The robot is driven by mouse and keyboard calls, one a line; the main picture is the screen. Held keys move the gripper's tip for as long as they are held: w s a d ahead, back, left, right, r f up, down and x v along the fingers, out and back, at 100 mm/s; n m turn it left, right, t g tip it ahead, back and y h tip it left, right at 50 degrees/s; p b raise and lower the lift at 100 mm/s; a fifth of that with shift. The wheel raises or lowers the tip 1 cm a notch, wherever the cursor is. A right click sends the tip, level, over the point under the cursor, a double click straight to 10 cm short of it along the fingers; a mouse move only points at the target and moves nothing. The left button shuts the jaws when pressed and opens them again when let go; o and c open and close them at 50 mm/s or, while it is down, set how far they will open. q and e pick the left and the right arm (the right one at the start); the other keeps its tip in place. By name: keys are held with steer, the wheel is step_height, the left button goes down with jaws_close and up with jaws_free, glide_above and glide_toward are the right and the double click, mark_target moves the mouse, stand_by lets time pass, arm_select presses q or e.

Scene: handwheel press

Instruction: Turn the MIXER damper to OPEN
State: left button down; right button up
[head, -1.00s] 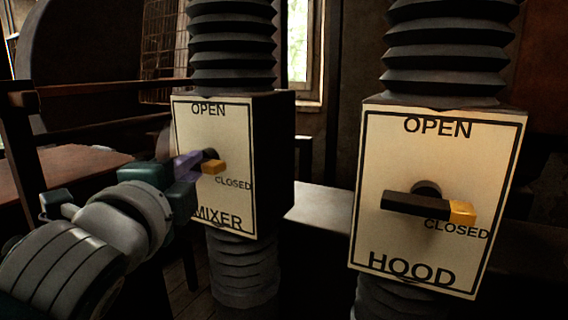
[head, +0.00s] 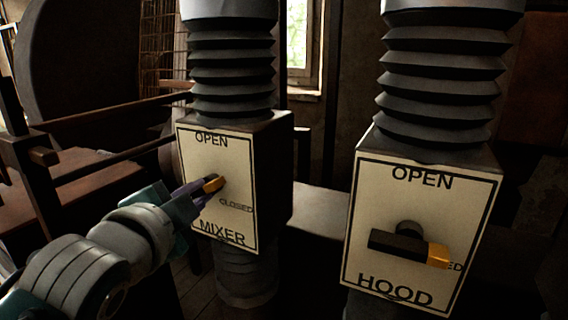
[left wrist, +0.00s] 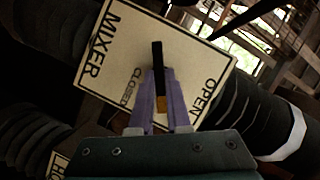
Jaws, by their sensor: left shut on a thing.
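The MIXER damper (head: 190,160) is a cream plate on a dark box, marked OPEN at the top and CLOSED at lower right. Its handle has a yellow tip (head: 213,184) and a dark bar (left wrist: 157,60). In the left wrist view the handle points mostly toward the CLOSED side, tilted somewhat toward OPEN. My left gripper (head: 205,190) is shut on the handle, with its purple fingers (left wrist: 160,100) on either side near the yellow tip. The fingers hide part of the handle in the head view. My right gripper is not in view.
The HOOD damper (head: 385,190) stands to the right, its yellow-tipped handle (head: 410,246) pointing right and slightly down, near CLOSED. Ribbed ducts (head: 232,75) run above and below both boxes. Wooden rails (head: 110,105) and a brown surface lie at the left.

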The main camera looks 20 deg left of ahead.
arm_select(q)
steer(key=n+h+p, duration=0.1)
steer(key=n+p, duration=0.1)
steer(key=n+g+h+p, duration=0.1)
steer(key=n+p, duration=0.1)
steer(key=n+h+p, duration=0.1)
steer(key=n+p, duration=0.1)
steer(key=shift+a+r+g+h+p, duration=0.1)
steer(key=shift+a+g+h+p, duration=0.2)
steer(key=shift+h+p, duration=0.1)
steer(key=shift+n+h, duration=0.6)
steer(key=shift+n, duration=0.5)
steer(key=c, duration=0.9)
jaws_free()
